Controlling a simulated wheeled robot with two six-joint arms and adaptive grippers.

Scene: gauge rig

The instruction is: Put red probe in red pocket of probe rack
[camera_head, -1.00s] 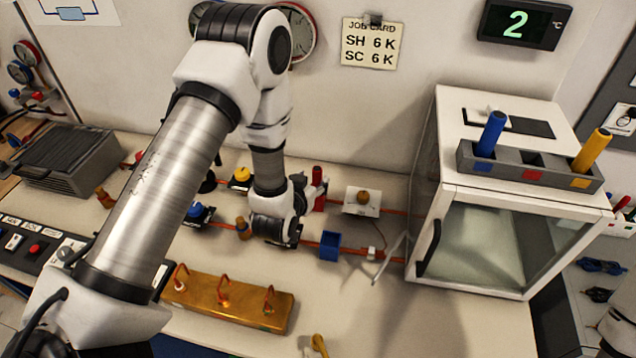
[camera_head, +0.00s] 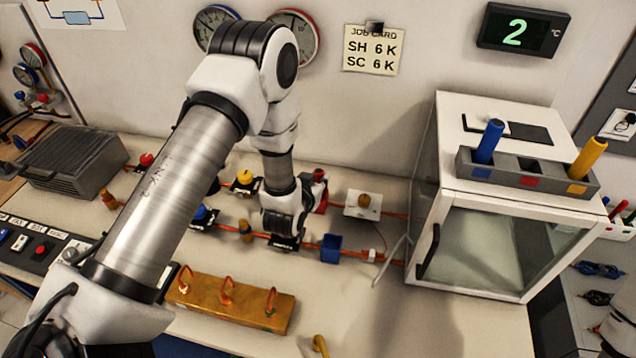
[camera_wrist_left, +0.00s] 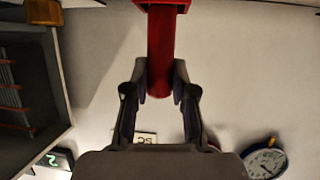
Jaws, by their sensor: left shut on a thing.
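The red probe (camera_wrist_left: 160,60) stands upright in a red holder (camera_wrist_left: 165,3), which sits on the orange pipe in the head view (camera_head: 321,206). My left gripper (camera_wrist_left: 160,85) is shut on the red probe, one finger on each side of it. In the head view my left gripper (camera_head: 307,188) reaches the probe from the left, and the wrist partly covers the fingers. The dark probe rack (camera_head: 516,180) lies on the white cabinet at the right. Its middle pocket, marked red (camera_head: 530,182), is empty. My right gripper is not visible.
A blue probe (camera_head: 488,142) and a yellow probe (camera_head: 588,158) stand in the rack's outer pockets. The white cabinet (camera_head: 430,180) stands right of the pipes. A brass manifold (camera_head: 240,302) lies in front.

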